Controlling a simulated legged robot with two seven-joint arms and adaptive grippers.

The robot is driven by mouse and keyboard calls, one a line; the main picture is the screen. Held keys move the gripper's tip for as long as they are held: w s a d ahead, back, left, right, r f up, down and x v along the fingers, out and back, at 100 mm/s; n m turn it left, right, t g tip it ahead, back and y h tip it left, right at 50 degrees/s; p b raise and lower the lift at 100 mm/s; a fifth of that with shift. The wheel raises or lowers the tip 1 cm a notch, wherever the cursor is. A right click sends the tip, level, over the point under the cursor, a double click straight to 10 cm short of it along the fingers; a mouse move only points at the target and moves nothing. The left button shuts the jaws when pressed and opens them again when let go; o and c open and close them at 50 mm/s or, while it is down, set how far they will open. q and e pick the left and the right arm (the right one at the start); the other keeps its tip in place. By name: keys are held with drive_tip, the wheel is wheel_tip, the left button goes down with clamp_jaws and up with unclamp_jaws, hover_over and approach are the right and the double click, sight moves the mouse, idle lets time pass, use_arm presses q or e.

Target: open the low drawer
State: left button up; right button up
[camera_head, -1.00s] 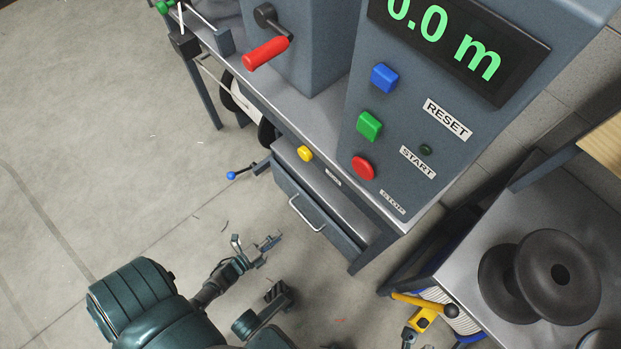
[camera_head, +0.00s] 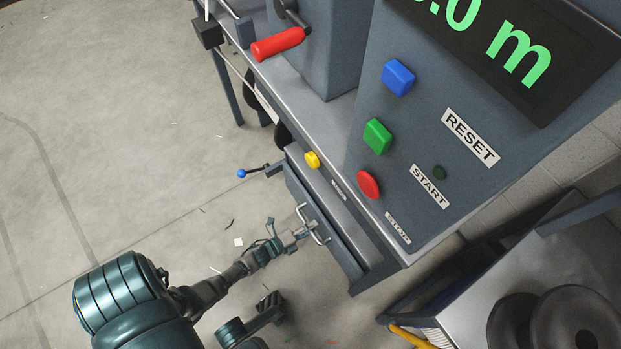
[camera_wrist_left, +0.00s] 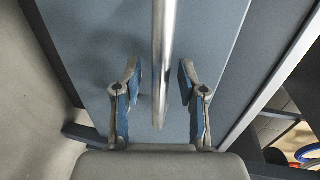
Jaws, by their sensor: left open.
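The low drawer (camera_head: 343,254) has a grey front under the bench top and looks shut. Its bar handle (camera_head: 314,226) is a pale metal bow on the front. My left gripper (camera_head: 304,234) is open at the handle. In the left wrist view the handle bar (camera_wrist_left: 164,50) runs between the two spread fingers of the left gripper (camera_wrist_left: 160,82), with gaps on both sides. The blue drawer front (camera_wrist_left: 215,40) fills the background there. I cannot make out my right gripper.
Above the drawer stands a grey console with a red button (camera_head: 368,185), a green button (camera_head: 377,136) and a blue button (camera_head: 398,77). A yellow button (camera_head: 312,159) and a blue-tipped lever (camera_head: 242,173) are near the drawer. A red-handled crank (camera_head: 278,44) is above.

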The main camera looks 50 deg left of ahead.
use_arm(q)
drive_tip(key=c, duration=0.6)
drive_tip(key=shift+a, duration=0.15)
clamp_jaws()
